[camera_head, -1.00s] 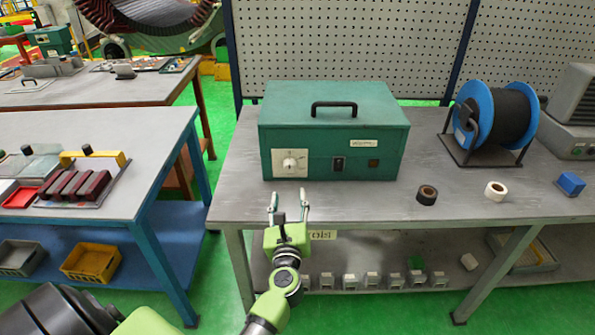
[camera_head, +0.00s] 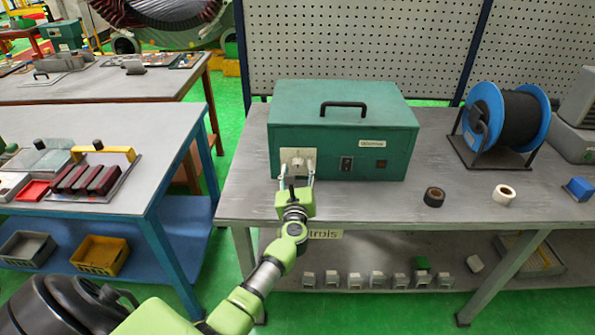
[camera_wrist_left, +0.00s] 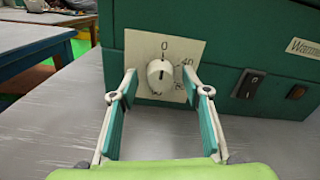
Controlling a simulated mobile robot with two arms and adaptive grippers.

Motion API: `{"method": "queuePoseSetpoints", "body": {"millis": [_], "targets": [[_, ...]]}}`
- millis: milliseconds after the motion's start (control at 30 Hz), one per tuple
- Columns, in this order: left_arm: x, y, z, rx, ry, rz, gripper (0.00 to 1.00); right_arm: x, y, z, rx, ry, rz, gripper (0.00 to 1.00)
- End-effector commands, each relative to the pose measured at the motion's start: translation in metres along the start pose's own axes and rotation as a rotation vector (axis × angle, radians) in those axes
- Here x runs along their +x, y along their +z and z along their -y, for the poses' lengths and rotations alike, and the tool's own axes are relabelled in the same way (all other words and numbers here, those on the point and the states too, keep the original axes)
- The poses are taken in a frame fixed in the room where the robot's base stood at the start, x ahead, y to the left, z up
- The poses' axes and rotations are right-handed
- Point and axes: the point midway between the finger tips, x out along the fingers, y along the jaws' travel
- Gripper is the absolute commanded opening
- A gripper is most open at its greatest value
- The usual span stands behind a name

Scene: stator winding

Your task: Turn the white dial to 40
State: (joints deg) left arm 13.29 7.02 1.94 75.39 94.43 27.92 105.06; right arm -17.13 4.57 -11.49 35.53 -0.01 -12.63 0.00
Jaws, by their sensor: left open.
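The white dial (camera_wrist_left: 160,74) is a round knob on a pale scale plate (camera_wrist_left: 178,50) on the front of a green box (camera_head: 342,130). In the left wrist view a 0 is printed above the knob and a 40 to its upper right; other marks are partly hidden. The dial also shows small in the head view (camera_head: 298,162). My left gripper (camera_wrist_left: 160,95) is open, its fingers on either side of the dial and empty. I cannot tell whether the fingers touch the plate. My right gripper is not in view.
The box has a black switch (camera_wrist_left: 248,83) right of the dial and a black handle (camera_head: 344,105) on top. A dark tape roll (camera_head: 434,197), a white roll (camera_head: 504,194) and a blue cable reel (camera_head: 500,120) stand to the right. The bench front is clear.

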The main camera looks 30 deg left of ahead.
Motion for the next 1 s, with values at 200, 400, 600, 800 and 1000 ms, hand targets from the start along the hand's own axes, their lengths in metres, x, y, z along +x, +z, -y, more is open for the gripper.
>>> {"method": "queuePoseSetpoints", "body": {"millis": [200,400,600,800,1000], "targets": [[0.0,0.0,0.0,0.0,0.0,0.0,0.05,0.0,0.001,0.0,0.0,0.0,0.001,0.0],[-0.001,0.0,0.0,0.005,0.0,-0.001,0.05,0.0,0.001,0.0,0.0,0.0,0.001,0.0],[-0.001,-0.001,0.001,0.054,0.0,-0.002,0.05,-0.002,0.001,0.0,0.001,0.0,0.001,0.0],[-0.001,-0.001,0.001,0.176,0.001,-0.003,0.05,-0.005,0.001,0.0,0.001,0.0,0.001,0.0],[-0.001,-0.001,0.001,0.355,0.001,-0.003,0.05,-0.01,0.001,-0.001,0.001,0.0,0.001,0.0]]}}
